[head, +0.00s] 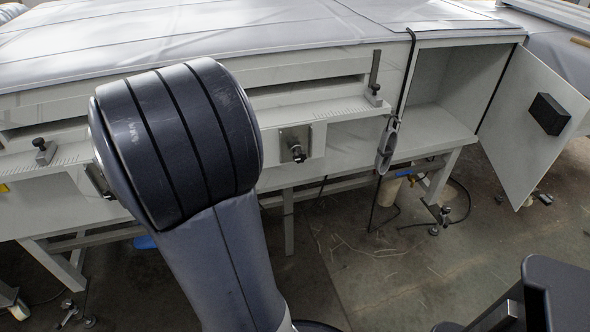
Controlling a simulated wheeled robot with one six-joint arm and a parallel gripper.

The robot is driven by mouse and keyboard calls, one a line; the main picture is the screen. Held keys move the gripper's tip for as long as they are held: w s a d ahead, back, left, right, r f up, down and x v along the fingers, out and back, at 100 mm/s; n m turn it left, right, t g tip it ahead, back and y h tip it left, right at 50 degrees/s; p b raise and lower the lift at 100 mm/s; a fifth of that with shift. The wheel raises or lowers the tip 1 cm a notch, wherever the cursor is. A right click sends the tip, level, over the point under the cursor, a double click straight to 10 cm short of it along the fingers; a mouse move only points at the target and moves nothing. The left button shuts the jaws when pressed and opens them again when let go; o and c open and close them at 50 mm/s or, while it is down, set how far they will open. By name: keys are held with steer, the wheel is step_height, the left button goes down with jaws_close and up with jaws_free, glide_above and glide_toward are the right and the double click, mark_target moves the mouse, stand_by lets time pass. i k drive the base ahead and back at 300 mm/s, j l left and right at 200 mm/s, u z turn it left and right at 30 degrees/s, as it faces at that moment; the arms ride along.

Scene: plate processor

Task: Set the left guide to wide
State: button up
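The left guide (44,152) is a small grey block with a dark knob on top. It sits on the front ledge of the plate processor (350,138), left of my arm. Fine scale marks show on the ledge beside it. A second guide (374,92), with a tall upright plate and a dark knob, sits near the right end of the ledge. My arm rises through the middle of the view and hides part of the ledge between the two guides. My gripper is not in view.
A control plate with a dark knob (297,150) projects from the front panel. Cables lie on the floor (390,270), which has free room in front.

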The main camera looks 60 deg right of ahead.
mark_target(47, 149)
steer(key=k+l+z, duration=0.2)
steer(key=k, duration=0.3)
steer(key=k+l+z, duration=0.2)
steer(key=k, duration=0.25)
steer(key=i+j+u, duration=0.25)
steer(key=i, duration=0.4)
steer(key=i+j+u, duration=0.1)
steer(key=i+u, duration=0.2)
steer(key=i, duration=0.35)
